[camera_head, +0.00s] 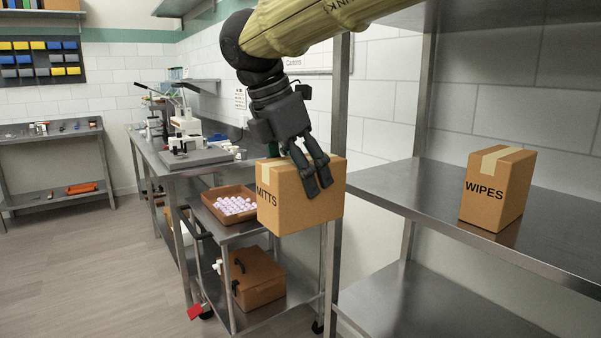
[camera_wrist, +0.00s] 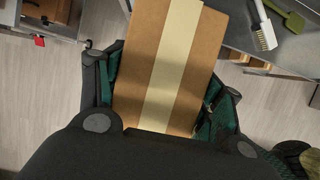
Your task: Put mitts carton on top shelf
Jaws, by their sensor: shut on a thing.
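The mitts carton (camera_head: 297,205) is a brown box with a pale tape strip and the word MITTS on its left face. My gripper (camera_head: 318,180) is shut on it from above, and the carton hangs in the air left of the shelf unit's front post. In the wrist view the carton's taped top (camera_wrist: 170,60) lies between the two fingers (camera_wrist: 165,100). The metal shelf unit stands at the right, with a middle shelf (camera_head: 405,185) and a lower shelf (camera_head: 420,305). Only the underside of a higher shelf (camera_head: 500,14) shows at the top edge.
A wipes carton (camera_head: 492,190) stands on the middle shelf, with bare shelf to its left. Behind my held carton is a cart (camera_head: 235,226) with a tray of pale pink pieces (camera_head: 236,206) and a brown box below (camera_head: 257,277). A workbench (camera_head: 170,158) stands further back.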

